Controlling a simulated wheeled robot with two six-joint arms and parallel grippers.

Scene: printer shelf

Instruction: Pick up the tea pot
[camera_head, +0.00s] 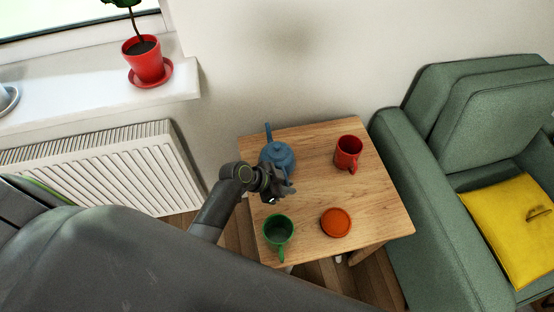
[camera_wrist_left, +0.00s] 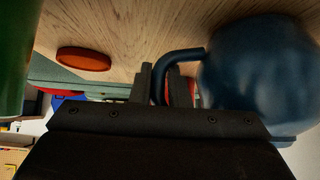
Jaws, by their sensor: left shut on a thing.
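The blue tea pot (camera_head: 278,156) is at the left back part of the small wooden table (camera_head: 308,187), with a thin blue part pointing toward the wall. My left gripper (camera_head: 277,188) is at its near side. In the left wrist view the tea pot (camera_wrist_left: 258,65) fills the right side, and its curved blue handle (camera_wrist_left: 183,54) runs between the fingers (camera_wrist_left: 162,86). The gripper is shut on the handle. I cannot tell whether the pot still touches the table. My right gripper is not in view.
A green mug (camera_head: 278,229) stands near the table's front left corner, close to my arm. An orange saucer (camera_head: 335,222) lies to its right. A red mug (camera_head: 347,153) stands at the back right. A green armchair (camera_head: 400,190) borders the table; a radiator (camera_head: 105,165) is left.

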